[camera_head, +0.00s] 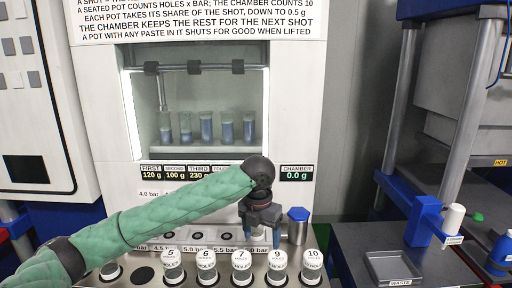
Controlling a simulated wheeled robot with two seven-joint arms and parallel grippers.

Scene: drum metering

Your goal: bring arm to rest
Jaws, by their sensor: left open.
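My left arm, in a green sleeve, reaches in from the lower left across the front of the metering machine (347,110). My left gripper (264,236) hangs at its end, pointing down, with its two fingers apart and nothing seen between them. It is above or just behind the row of numbered pots, near the 7 pot (241,268) and 9 pot (277,268). A blue-capped metal cylinder (298,230) stands just right of the gripper. The arm hides part of the machine's lower front and labels. My right gripper is out of view.
Pots marked 5 (172,264), 6 (206,267) and 10 (311,267) also stand in the front rack. Several blue-filled pots (206,127) sit inside the chamber window. At right are a waste tray (416,267), a blue stand (424,222) and a white bottle (453,219).

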